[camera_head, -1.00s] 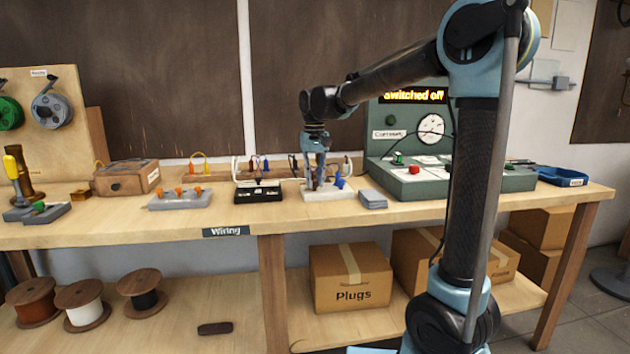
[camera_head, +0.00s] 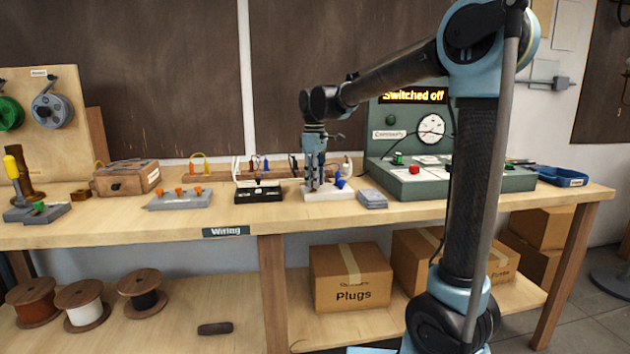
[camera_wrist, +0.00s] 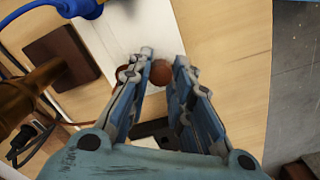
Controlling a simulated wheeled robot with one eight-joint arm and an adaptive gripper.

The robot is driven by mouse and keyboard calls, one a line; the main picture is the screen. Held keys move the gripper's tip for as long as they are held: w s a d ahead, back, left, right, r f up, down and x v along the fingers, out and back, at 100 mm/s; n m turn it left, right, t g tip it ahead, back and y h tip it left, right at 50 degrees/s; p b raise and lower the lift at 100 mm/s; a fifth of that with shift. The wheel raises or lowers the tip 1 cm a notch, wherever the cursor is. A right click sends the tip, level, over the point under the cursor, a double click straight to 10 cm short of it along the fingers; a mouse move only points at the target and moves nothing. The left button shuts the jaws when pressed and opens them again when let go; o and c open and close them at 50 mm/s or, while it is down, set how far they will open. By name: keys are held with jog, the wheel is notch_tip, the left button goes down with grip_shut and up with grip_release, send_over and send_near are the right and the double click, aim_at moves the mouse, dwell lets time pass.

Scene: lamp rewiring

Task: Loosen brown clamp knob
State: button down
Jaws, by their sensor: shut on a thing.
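The brown clamp knob (camera_wrist: 161,74) is a small round reddish-brown ball in the wrist view. It sits between the fingertips of my gripper (camera_wrist: 164,62), above a white block (camera_wrist: 146,28). My gripper is shut on the knob, with a finger on either side. In the head view my gripper (camera_head: 313,188) points straight down at the white block (camera_head: 318,197) on the bench; the knob is hidden there by the fingers. A blue knob (camera_head: 340,182) stands just right of the fingers, and a blue part (camera_wrist: 80,7) shows at the wrist view's top left.
A black block (camera_head: 259,194) stands left of the white block. Grey plates (camera_head: 372,199) lie close on its right. The green test panel (camera_head: 450,181) stands further right, its display reading "Switched off". A grey block with orange levers (camera_head: 180,199) is further left.

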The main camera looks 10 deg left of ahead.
jog(key=n, duration=0.6)
jog(key=shift+w+n, duration=0.2)
jog(key=shift+n, duration=0.1)
dwell(0.5)
jog(key=c, duration=1.7)
grip_release()
notch_tip(320, 180, up, 12)
jog(key=shift+d, duration=0.1)
